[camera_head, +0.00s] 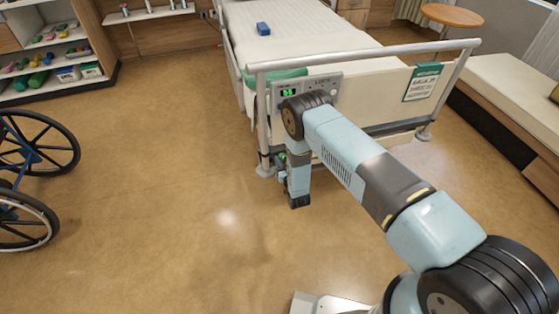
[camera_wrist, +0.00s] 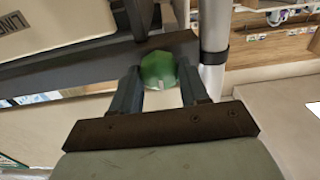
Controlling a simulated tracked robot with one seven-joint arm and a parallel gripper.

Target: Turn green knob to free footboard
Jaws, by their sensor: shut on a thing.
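The green knob (camera_wrist: 159,70) shows in the wrist view, mounted by the dark bar under the footboard, close to a metal post. My gripper (camera_wrist: 159,88) has a finger on each side of the knob and is shut on it. In the head view the footboard (camera_head: 387,92) is the cream panel at the near end of the bed, framed by a metal rail. My arm reaches down to the footboard's lower left corner there and hides most of the knob and my fingertips.
A control panel (camera_head: 318,86) with a green display sits on the footboard, and a green sign (camera_head: 422,82) hangs at its right. A wheelchair (camera_head: 32,165) stands at the left. A bench (camera_head: 512,100) stands at the right. Open floor lies left of the bed.

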